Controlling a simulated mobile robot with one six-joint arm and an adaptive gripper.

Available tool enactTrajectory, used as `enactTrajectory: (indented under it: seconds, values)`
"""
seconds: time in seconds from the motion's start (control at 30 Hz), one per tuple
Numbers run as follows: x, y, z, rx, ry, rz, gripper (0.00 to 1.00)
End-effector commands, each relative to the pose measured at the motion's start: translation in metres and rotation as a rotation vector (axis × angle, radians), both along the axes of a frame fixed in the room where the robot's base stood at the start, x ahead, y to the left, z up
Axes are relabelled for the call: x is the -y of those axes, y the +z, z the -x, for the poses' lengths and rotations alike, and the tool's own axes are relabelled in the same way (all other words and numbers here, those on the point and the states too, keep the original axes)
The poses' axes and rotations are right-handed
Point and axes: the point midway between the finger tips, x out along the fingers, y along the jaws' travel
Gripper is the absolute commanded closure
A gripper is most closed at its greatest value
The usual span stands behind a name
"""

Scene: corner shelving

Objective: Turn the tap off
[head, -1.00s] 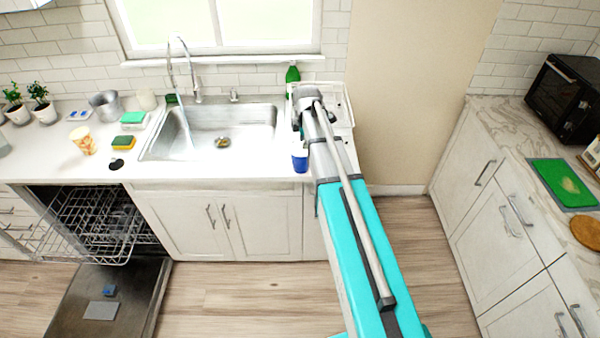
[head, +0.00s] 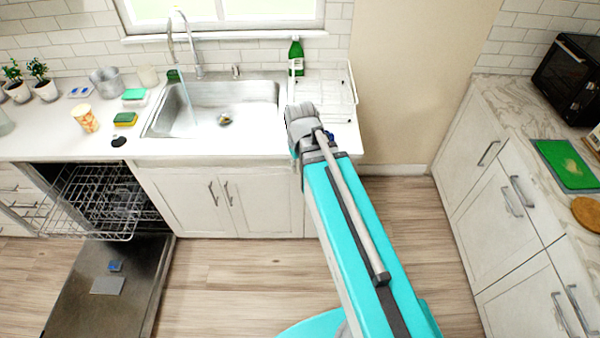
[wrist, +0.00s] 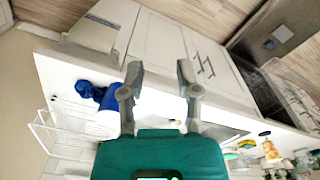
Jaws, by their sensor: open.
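The silver gooseneck tap (head: 197,60) stands behind the steel sink (head: 158,122) in the head view. A thin stream of water (head: 187,100) falls from its spout into the basin. A small metal fitting (head: 236,71) stands on the counter right of the tap. My gripper (wrist: 160,80) is open and empty in the wrist view, its two fingers apart in front of the white cabinet and counter edge. The tap does not show clearly in the wrist view.
A white dish rack (head: 340,92) and a green bottle (head: 296,57) stand right of the sink. The open dishwasher door (head: 105,290) blocks the floor at left. Floor between the counters is clear.

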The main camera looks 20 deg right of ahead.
Motion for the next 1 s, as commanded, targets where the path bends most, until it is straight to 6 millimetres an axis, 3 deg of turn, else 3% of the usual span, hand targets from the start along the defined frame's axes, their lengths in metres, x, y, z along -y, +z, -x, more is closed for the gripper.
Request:
enactTrajectory:
  seconds: [0.03, 0.2, 0.57, 0.8, 1.0]
  values:
    - [-0.003, 0.0, 0.013, -0.004, -0.05, 0.0, 0.57]
    - [-0.007, 0.0, 0.029, -0.015, -0.179, 0.0, 0.57]
    - [-0.009, 0.0, 0.032, -0.018, -0.218, 0.0, 0.57]
    - [-0.009, -0.008, 0.032, -0.018, -0.216, 0.0, 1.0]
    - [-0.009, -0.033, 0.032, -0.017, -0.216, 0.0, 1.0]
